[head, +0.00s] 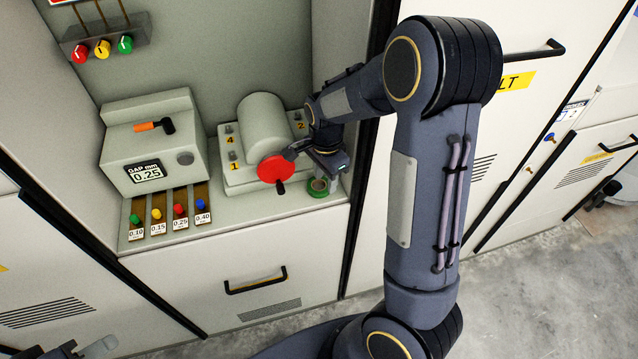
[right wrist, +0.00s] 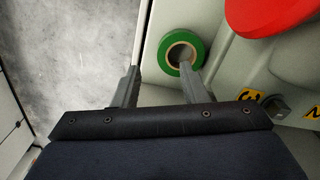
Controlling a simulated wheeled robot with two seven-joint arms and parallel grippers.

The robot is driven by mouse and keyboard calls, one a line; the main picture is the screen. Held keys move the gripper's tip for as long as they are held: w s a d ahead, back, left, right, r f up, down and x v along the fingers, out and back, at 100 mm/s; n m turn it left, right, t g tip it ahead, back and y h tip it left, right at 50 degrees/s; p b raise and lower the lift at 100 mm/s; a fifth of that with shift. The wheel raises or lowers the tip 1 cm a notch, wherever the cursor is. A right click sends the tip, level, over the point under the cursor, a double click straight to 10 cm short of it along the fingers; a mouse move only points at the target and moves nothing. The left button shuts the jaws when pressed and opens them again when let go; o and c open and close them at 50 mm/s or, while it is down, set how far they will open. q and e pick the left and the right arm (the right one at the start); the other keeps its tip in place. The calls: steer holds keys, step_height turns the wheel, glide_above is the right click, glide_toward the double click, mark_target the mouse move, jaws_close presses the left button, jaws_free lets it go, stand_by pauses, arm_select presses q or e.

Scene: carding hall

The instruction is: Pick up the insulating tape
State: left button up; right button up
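The insulating tape is a green roll with a pale core. It lies flat at the right end of the grey machine ledge in the head view (head: 318,190) and at upper middle in the right wrist view (right wrist: 171,50). My right gripper (head: 325,165) is just above it. In the right wrist view the right gripper (right wrist: 158,72) is open and empty. Its right finger overlaps the roll's near edge and core opening; its left finger is off to the roll's left. I cannot tell whether they touch. Only a sliver of what seems my left gripper (head: 72,350) shows.
A red disc (head: 275,169) with a crank knob stands left of the tape, before a grey drum (head: 264,125). A gauge box (head: 152,150) and several coloured gap tools (head: 180,211) are farther left. The ledge ends right of the tape, with concrete floor (right wrist: 70,50) below.

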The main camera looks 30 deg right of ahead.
mark_target(324, 190)
steer(key=f, duration=0.4)
steer(key=shift+w+d+f+p, duration=0.1)
steer(key=shift+w+f+p, duration=0.2)
steer(key=shift+p, duration=0.1)
steer(key=shift+s, duration=0.1)
jaws_close()
